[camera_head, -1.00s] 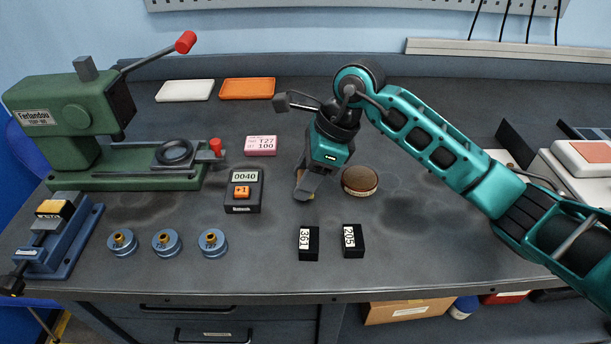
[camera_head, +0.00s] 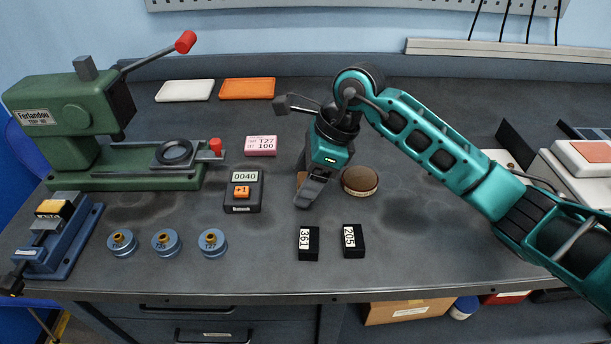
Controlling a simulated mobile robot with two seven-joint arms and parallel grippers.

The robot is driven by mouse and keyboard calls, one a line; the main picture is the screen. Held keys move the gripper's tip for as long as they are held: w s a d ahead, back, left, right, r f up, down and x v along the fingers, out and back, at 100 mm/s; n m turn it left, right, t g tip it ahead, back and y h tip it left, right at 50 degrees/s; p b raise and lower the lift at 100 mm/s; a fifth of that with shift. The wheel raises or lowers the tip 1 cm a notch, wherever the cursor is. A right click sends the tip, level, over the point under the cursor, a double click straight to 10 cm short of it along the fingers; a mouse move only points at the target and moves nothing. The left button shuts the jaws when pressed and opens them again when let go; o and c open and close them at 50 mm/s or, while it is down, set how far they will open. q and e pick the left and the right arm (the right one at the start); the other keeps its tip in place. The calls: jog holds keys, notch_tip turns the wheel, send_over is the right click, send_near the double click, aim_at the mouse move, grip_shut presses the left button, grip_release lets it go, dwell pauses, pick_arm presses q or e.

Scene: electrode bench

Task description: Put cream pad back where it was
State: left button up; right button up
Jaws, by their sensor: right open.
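My right gripper (camera_head: 311,202) is open and points down over the middle of the bench, just left of a round brown-topped pad (camera_head: 360,180) with a paler side. A small tan patch (camera_head: 301,178) shows at the left edge of the gripper. It may be part of a pad lying under or behind the gripper, but most of it is hidden and I cannot tell its shape. I cannot pick out the cream pad for certain. My left gripper is out of view.
Two black blocks, marked 361 (camera_head: 309,243) and 205 (camera_head: 353,241), stand in front of the gripper. A counter (camera_head: 242,193) and a pink label block (camera_head: 261,146) are on its left. White (camera_head: 185,91) and orange (camera_head: 247,89) trays lie behind. A green press (camera_head: 75,115) stands left.

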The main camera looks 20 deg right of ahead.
jog(key=v, duration=1.2)
jog(key=shift+s, duration=0.15)
